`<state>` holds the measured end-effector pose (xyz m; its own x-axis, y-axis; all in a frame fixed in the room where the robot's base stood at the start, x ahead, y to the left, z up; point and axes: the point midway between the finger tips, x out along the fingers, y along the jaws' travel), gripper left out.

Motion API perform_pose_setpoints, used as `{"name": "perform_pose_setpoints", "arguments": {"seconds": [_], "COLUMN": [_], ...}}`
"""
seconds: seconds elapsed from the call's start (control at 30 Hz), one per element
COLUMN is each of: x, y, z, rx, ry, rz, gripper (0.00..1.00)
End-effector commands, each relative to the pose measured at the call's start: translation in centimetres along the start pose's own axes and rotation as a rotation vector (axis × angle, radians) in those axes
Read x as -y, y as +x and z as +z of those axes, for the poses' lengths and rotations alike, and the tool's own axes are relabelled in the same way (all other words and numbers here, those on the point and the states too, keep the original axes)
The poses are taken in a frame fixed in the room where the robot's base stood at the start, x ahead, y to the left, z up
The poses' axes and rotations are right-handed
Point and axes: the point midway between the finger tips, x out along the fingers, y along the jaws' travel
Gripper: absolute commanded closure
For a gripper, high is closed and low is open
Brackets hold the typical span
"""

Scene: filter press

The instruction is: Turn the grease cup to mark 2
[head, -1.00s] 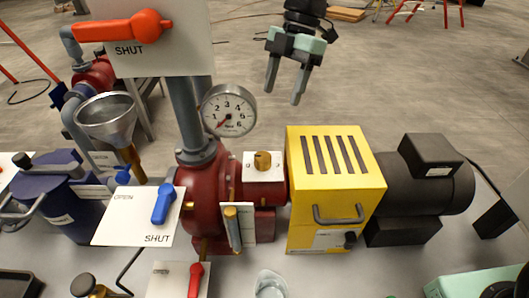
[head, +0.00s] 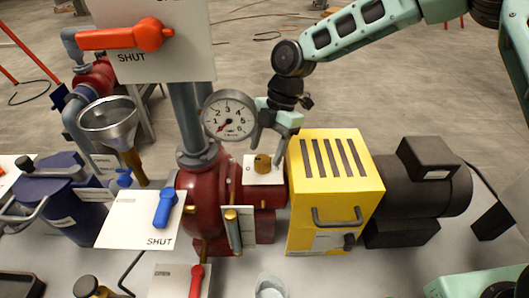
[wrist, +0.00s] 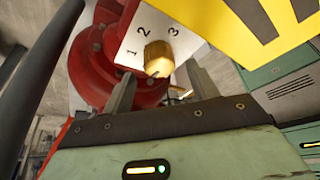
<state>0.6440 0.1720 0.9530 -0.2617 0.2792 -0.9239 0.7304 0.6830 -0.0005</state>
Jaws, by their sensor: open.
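The grease cup is a small brass knob (head: 262,163) on a white plate (head: 277,178) on top of the red pump housing, left of the yellow guard. In the wrist view the brass knob (wrist: 158,58) stands on the plate marked 1, 2 and 3 (wrist: 130,38). My gripper (head: 268,150) is open, fingers pointing down, just above and around the knob in the head view. In the wrist view its two fingers (wrist: 160,85) lie to either side below the knob, apart from it. I cannot tell which mark the knob points to.
The yellow guard (head: 335,185) stands close on the right, with the dark motor (head: 425,190) beyond. The pressure gauge (head: 229,115) is close on the left, by the grey pipe (head: 188,110). A funnel (head: 108,120) and lever plates stand further left.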

Motion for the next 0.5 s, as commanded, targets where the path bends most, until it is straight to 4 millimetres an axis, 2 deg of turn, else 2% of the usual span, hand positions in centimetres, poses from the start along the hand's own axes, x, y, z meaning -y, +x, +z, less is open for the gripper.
{"name": "perform_pose_setpoints", "arguments": {"seconds": [0.2, 0.5], "x": [0.0, 0.0], "y": [2.1, 2.4], "z": [-0.1, 0.0], "rx": [-0.001, 0.000], "ry": [-0.001, 0.000], "rz": [-0.001, 0.000], "gripper": [0.41, 0.41]}}
